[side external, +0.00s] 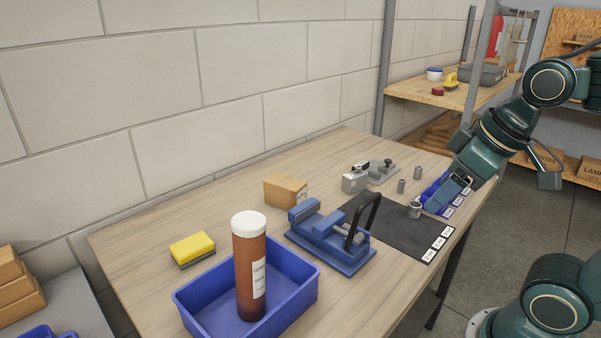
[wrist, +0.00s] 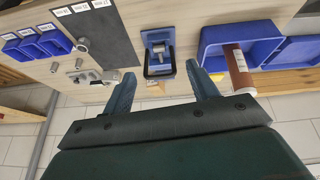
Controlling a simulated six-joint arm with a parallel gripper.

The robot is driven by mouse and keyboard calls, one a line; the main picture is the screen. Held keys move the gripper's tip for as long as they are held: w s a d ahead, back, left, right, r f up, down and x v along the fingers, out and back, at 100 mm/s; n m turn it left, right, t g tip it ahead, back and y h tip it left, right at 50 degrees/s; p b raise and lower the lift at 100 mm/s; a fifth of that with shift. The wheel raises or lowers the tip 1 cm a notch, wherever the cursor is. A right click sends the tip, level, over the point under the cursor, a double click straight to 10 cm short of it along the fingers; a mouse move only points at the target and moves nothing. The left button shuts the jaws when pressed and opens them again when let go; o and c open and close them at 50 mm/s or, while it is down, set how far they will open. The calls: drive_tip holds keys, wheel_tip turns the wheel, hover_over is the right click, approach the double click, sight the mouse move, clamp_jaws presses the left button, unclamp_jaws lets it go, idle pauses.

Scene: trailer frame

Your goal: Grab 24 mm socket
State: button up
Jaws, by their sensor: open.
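A short, wide metal socket (side external: 415,210) stands on the dark mat (side external: 377,224); it also shows at the mat's edge in the wrist view (wrist: 83,44). Two narrower metal sockets, one nearer (side external: 402,186) and one farther (side external: 418,172), stand on the bare table behind it. I cannot read any size, so I cannot tell which is 24 mm. My gripper (side external: 447,192) is in the air above the table's right end, near the blue bins. In the wrist view my gripper (wrist: 161,70) has its two fingers spread, with nothing held between them.
Small blue labelled bins (side external: 434,198) stand beside the mat. A blue vise (side external: 330,238) with a black handle stands left of the mat. A blue tray (side external: 292,296) holds a brown bottle (side external: 249,270). A cardboard box (side external: 286,190) and grey fixture (side external: 379,173) stand farther back.

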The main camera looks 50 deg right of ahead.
drive_tip(key=w+d+n+g, duration=0.3)
drive_tip(key=w+d+n, duration=0.6)
drive_tip(key=w+d, duration=0.2)
drive_tip(key=w+d+f+n+g, duration=0.1)
drive_tip(key=d+f+n, duration=0.3)
drive_tip(key=d, duration=0.4)
drive_tip(key=w+d+f+n+g+y, duration=0.1)
drive_tip(key=d+f+n, duration=0.2)
drive_tip(key=d+f, duration=0.2)
drive_tip(key=d, duration=0.3)
drive_tip(key=shift+w+d+f+n+y, duration=0.2)
drive_tip(key=shift+d+f+n+y, duration=0.1)
drive_tip(key=shift+d+n, duration=0.1)
hover_over(415, 204)
drive_tip(key=shift+s+d+f, duration=0.1)
drive_tip(key=shift+f, duration=2)
drive_tip(key=shift+d+f, duration=0.1)
drive_tip(key=shift+f, duration=2)
drive_tip(key=shift+f, duration=0.1)
drive_tip(key=shift+a+f, duration=0.2)
drive_tip(key=shift+f, duration=2.3)
